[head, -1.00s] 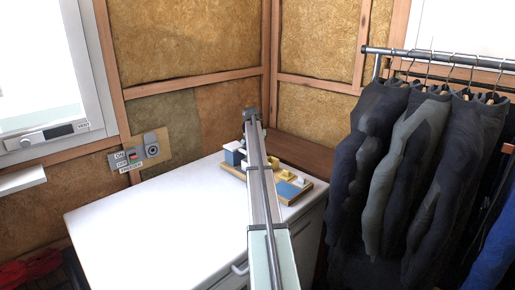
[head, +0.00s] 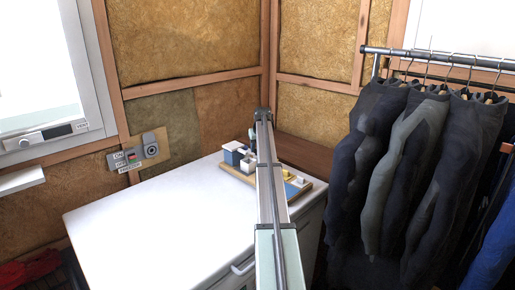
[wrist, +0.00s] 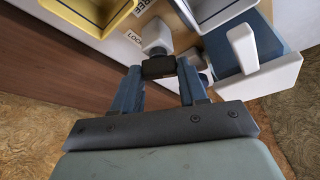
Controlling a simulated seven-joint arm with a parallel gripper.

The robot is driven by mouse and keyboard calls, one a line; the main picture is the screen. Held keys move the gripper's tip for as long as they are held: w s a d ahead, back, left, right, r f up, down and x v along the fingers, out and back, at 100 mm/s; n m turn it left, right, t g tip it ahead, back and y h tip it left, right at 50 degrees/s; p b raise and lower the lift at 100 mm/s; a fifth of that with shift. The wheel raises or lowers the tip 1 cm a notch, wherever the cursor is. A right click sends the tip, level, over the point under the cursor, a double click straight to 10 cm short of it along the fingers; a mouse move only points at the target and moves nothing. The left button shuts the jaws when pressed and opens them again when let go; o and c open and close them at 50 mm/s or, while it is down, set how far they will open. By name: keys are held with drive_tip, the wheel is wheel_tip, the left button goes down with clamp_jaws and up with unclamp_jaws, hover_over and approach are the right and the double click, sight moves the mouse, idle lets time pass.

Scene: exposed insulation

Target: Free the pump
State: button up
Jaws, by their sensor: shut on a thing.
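In the wrist view my gripper (wrist: 160,72) has its two blue-grey fingers closed on a dark block (wrist: 158,67). A white knob-like piece (wrist: 157,36) is just beyond the block; I cannot tell if they are joined. Labels that seem to read LOCK (wrist: 132,39) and FREE (wrist: 143,5) lie beside it. A blue box with a white front (wrist: 245,55) is to the right of the fingers. In the head view these parts are on a wooden board (head: 300,194), partly behind my arm. I cannot tell which part is the pump. The fingers are not clear there.
The board is at the back right of a white counter (head: 150,215), whose left and front are clear. A yellow-rimmed tray (wrist: 85,12) is at upper left in the wrist view. Dark clothes on a rail (head: 400,160) hang at right. A wall panel (head: 140,152) has switches.

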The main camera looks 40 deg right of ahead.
idle(0.4)
drive_tip(key=o, duration=1.1)
drive_tip(key=shift+c, duration=0.2)
drive_tip(key=v, duration=1.4)
drive_tip(key=shift+f, duration=0.15)
